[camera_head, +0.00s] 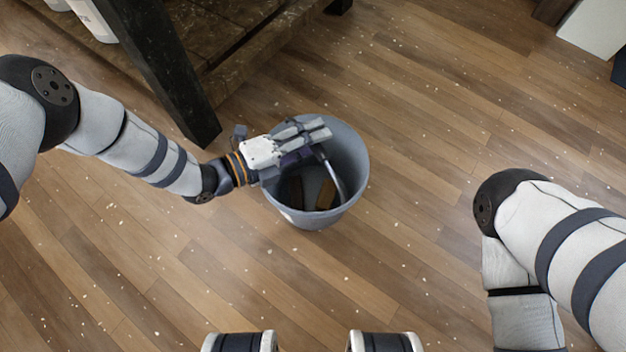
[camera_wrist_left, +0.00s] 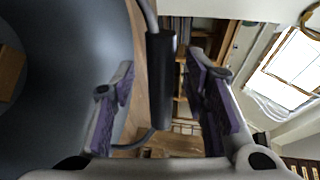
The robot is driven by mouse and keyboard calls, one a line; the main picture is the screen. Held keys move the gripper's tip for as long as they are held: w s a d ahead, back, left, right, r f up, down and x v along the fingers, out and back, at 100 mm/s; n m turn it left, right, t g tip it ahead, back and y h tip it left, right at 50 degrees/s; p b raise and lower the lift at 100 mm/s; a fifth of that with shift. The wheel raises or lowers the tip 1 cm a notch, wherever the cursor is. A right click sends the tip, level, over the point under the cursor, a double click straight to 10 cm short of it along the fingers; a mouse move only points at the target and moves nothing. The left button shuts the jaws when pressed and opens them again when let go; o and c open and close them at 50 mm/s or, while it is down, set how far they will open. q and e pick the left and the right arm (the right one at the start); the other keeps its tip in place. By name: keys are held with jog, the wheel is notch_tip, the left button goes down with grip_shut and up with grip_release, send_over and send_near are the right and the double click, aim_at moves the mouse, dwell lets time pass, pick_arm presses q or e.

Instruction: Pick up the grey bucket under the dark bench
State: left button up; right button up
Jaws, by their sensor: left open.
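The grey bucket (camera_head: 348,150) stands upright on the wooden floor, beside the dark bench (camera_head: 240,50) rather than beneath its top as seen from above. It has brown pieces (camera_head: 326,194) inside. My left gripper (camera_head: 318,130) is over the bucket's opening and hides part of its rim. In the left wrist view the gripper (camera_wrist_left: 165,105) is open, its purple-padded fingers on either side of the bucket's black handle grip (camera_wrist_left: 161,80). The grip appears between the fingers, not clamped. The bucket's inner wall (camera_wrist_left: 75,70) fills the left of that view. My right gripper is not in view.
A dark bench leg (camera_head: 165,75) stands close to my left forearm. White containers (camera_head: 92,15) are on the bench's lower shelf at the upper left. A pale box-like object (camera_head: 596,27) is at the upper right. The floor (camera_head: 430,130) right of the bucket is clear.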

pick_arm(q)
jog(key=shift+d, duration=0.1)
grip_shut()
jog(key=shift+r, duration=0.1)
